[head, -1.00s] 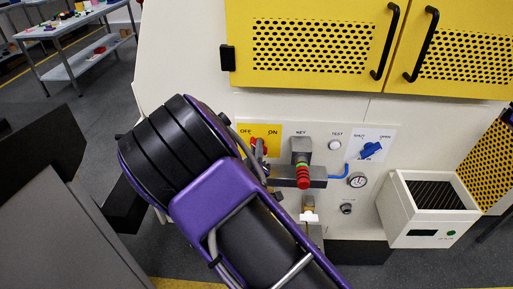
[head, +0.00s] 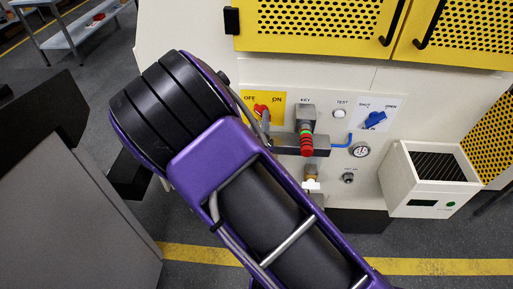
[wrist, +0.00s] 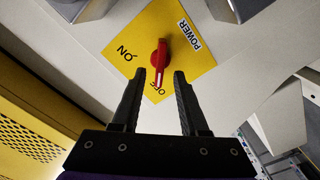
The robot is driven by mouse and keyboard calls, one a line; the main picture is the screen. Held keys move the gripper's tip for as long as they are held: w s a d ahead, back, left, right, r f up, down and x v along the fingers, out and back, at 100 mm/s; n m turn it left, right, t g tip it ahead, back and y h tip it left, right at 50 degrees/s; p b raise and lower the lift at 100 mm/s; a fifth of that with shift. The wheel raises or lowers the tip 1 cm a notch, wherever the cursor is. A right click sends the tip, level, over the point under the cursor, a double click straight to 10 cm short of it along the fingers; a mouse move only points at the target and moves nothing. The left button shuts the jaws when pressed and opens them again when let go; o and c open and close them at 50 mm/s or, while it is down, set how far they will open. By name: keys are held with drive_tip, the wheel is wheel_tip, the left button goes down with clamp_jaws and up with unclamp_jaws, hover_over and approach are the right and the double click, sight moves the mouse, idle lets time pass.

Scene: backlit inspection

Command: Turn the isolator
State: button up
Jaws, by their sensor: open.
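The isolator is a red knob (wrist: 161,60) on a yellow plate (wrist: 135,32) marked POWER, ON and OFF. In the wrist view its handle points down at the OFF mark. My gripper (wrist: 159,76) is open, with one finger on each side of the handle's lower end. The fingers look apart from the handle; I cannot tell how deep they reach. In the head view the red knob (head: 261,110) and yellow plate (head: 277,98) show at the panel's left, just beyond my arm, which hides most of my gripper.
Right of the isolator are a key unit with a red-and-green striped handle (head: 306,143), a TEST button (head: 339,113), a blue SHUT/OPEN valve (head: 375,120) and a gauge (head: 361,150). A white box (head: 396,180) juts out at lower right. Yellow doors (head: 310,25) are above.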

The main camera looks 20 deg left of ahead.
drive_tip(key=v, duration=1.4)
drive_tip(key=shift+s, duration=0.3)
drive_tip(key=shift+w, duration=0.1)
